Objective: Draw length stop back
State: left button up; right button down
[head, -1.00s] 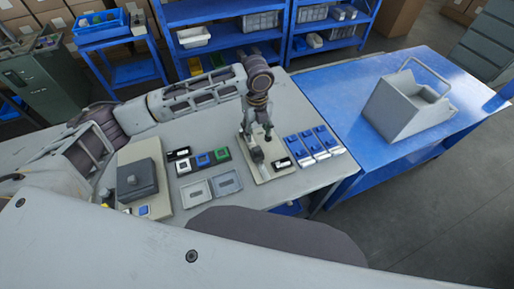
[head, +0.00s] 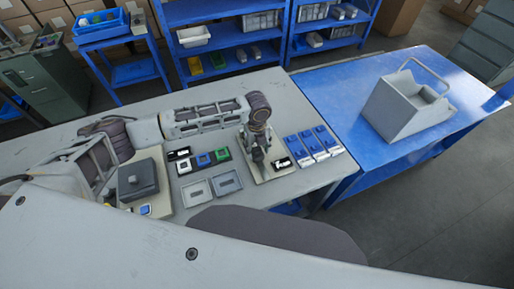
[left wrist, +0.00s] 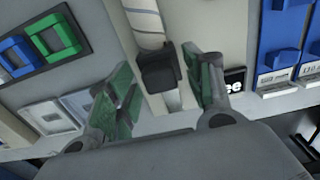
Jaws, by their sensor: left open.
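The length stop, which I take to be the dark block (left wrist: 158,72), sits on a pale strip (left wrist: 146,22) on a beige plate (left wrist: 205,25) in the left wrist view. My left gripper (left wrist: 165,88) is open, with one green-padded finger on each side of the block. A gap shows on both sides, so neither finger visibly touches it. In the head view my left gripper (head: 257,158) is low over the beige plate (head: 278,172) and hides most of the stop. My right gripper is not in view.
Blue-and-white units (head: 314,145) stand right of the plate. A rack of coloured frames (head: 203,160) and two grey trays (head: 227,182) lie to the left. A grey box (head: 136,180) stands farther left. A grey open bin (head: 405,108) is on the blue table (head: 345,80).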

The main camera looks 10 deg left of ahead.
pick_arm(q)
jog(key=shift+f, duration=0.1)
jog(key=shift+c, duration=0.4)
grip_shut()
jog(key=shift+s, duration=0.1)
